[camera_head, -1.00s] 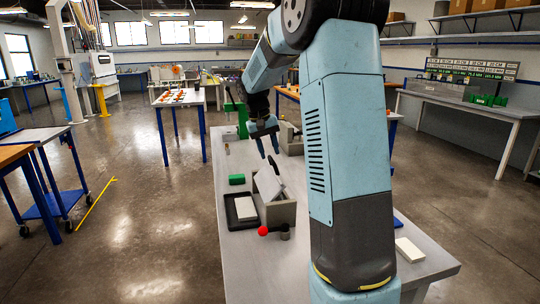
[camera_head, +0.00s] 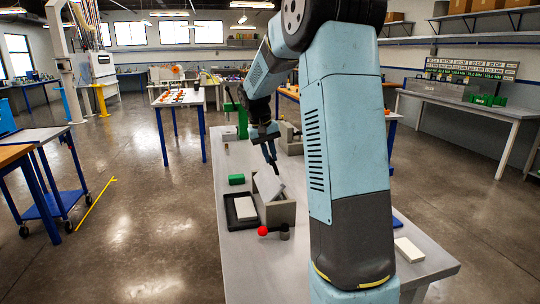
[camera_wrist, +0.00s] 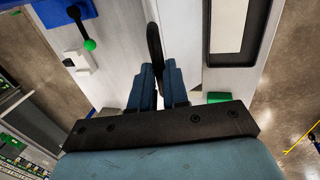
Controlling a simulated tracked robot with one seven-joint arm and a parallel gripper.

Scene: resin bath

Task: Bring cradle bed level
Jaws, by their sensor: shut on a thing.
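The cradle bed (camera_head: 267,185) is a light grey plate, tilted in a grey box-like cradle (camera_head: 280,214) on the near half of the bench. In the wrist view a black handle (camera_wrist: 154,42) stands beside a pale grey surface, probably the bed. My gripper (camera_head: 273,166) is at the far upper edge of the bed. In the wrist view its blue fingers (camera_wrist: 160,75) are shut on the black handle. In the head view the fingers hide most of the handle.
A green block (camera_head: 237,179) is behind the tray. A red-knobbed lever (camera_head: 263,231) stands in front. Another white block (camera_head: 409,250) lies near right. My arm hides the bench's right side.

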